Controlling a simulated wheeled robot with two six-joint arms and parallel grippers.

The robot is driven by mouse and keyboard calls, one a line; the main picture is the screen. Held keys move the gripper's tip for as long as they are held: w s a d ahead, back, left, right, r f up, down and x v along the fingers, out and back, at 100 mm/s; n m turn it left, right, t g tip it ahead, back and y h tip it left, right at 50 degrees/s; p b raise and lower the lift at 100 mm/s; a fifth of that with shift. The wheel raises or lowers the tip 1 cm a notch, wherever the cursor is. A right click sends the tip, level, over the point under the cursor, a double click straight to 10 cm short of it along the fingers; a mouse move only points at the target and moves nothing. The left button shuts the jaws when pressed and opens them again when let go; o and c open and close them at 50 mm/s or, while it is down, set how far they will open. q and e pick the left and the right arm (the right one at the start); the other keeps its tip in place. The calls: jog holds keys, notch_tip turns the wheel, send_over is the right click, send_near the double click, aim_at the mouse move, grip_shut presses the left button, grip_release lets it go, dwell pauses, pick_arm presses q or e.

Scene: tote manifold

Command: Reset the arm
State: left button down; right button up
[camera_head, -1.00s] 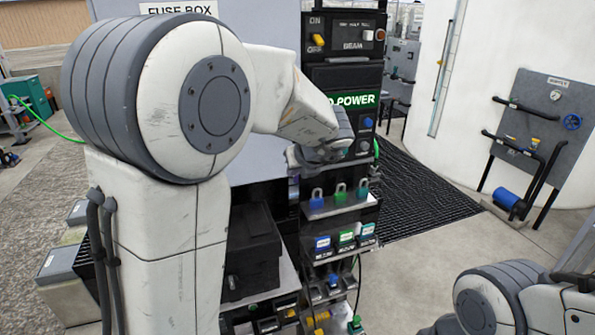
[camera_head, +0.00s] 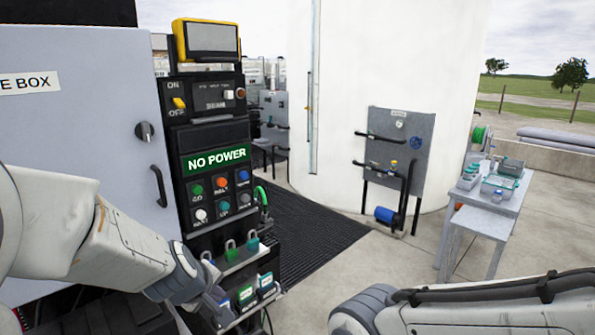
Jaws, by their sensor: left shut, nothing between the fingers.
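My left arm comes in from the left edge. Its gripper (camera_head: 216,308) is shut and empty, low in front of the control panel's lower shelves. It partly covers the lower shelf at its left end; whether it touches anything there I cannot tell. My right arm shows at the bottom right, but its gripper is out of frame.
The control panel has a NO POWER sign (camera_head: 217,160), buttons and a yellow-framed meter (camera_head: 206,40). Padlocks (camera_head: 231,250) stand on a shelf. A fuse box (camera_head: 80,125) is at left. Right are a gauge board (camera_head: 400,150) and a side table (camera_head: 484,195). Open floor lies between.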

pick_arm(q)
jog(key=s+a+f+m+g, duration=0.2)
jog(key=s+f+m+g, duration=0.35)
jog(key=s+m, duration=0.6)
jog(key=s+d+f+m+g+b, duration=0.1)
jog(key=s+d+m+b, duration=0.2)
jog(key=s+d, duration=0.4)
jog(key=s+d+f+m+g+b, duration=0.1)
jog(key=s+d+f+m+b, duration=0.1)
jog(key=s+d+b, duration=0.3)
jog(key=shift+s+d+f+m, duration=0.25)
jog(key=shift+s+d+m, duration=0.6)
jog(key=shift+s+d, duration=0.25)
jog(key=shift+a, duration=0.1)
